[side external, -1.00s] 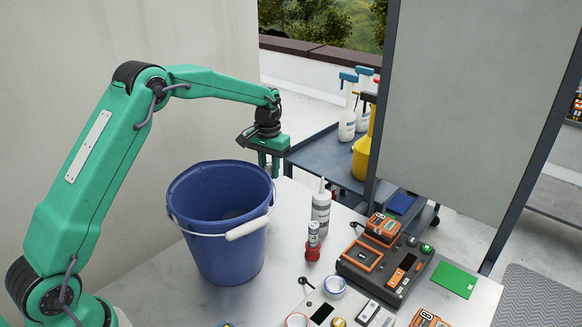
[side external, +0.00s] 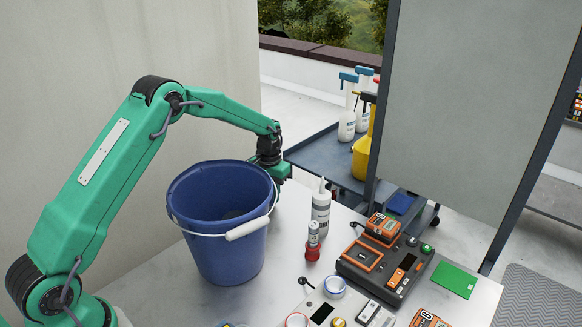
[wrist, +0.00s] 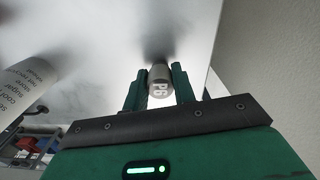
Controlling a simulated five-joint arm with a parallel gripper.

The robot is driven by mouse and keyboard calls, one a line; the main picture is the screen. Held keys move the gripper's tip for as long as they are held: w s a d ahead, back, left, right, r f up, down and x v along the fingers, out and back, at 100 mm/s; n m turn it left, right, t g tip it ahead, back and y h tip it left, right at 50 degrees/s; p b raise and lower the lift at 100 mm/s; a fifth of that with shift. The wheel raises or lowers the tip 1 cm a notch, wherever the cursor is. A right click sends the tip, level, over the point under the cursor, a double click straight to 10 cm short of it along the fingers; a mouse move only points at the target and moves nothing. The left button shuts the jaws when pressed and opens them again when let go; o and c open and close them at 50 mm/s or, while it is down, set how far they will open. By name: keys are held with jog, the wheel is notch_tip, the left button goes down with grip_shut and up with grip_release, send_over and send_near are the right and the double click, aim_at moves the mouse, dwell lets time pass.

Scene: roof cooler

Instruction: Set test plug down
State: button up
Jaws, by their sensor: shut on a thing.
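In the side external view, my gripper (side external: 274,174) is low behind the right rim of the blue bucket (side external: 215,245). Its fingertips and the plug are hidden there.
The bottle also shows in the wrist view (wrist: 22,88). A dark tester (side external: 385,264) and green card (side external: 454,279) lie farther right.

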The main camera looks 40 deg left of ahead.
jog(key=shift+f, duration=0.25)
jog(key=o, duration=1)
jog(key=shift+r, duration=0.15)
notch_tip(320, 180, up, 12)
dwell(0.7)
